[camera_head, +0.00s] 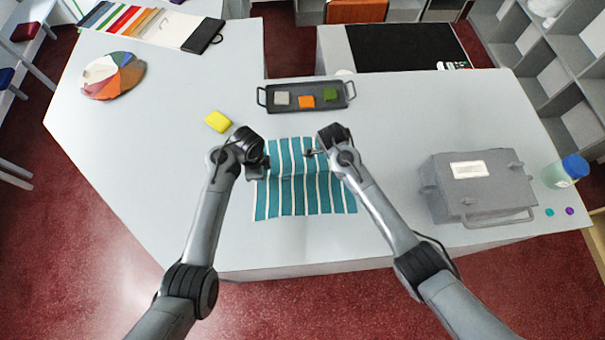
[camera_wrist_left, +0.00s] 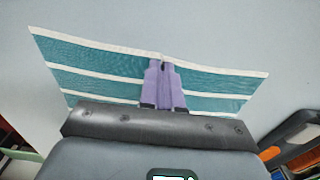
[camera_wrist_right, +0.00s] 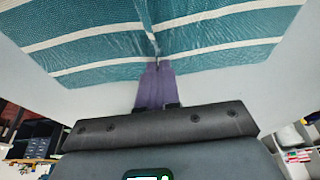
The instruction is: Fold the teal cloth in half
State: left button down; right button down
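The teal cloth (camera_head: 305,198) with white stripes lies on the pale counter in front of me, its near part flat. Its far part looks raised between my grippers, with a bend across the middle. My left gripper (camera_head: 264,168) is at the cloth's left side; in the left wrist view its purple fingers (camera_wrist_left: 164,85) are together on the cloth (camera_wrist_left: 95,68), which creases there. My right gripper (camera_head: 310,153) is at the far right side; its fingers (camera_wrist_right: 155,85) are together on a pinched crease of the cloth (camera_wrist_right: 90,45). The gripped edges are partly hidden by the fingers.
A dark tray (camera_head: 350,90) with small swatches stands beyond the cloth. A yellow block (camera_head: 218,121) lies at its far left. A grey case (camera_head: 478,185) and a blue-lidded jar (camera_head: 566,171) stand at right. A colour fan (camera_head: 113,76) lies far left. Counter left of the cloth is clear.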

pick_arm(q)
jog(key=shift+s+r, duration=0.1)
pick_arm(e)
jog(key=shift+s, duration=0.1)
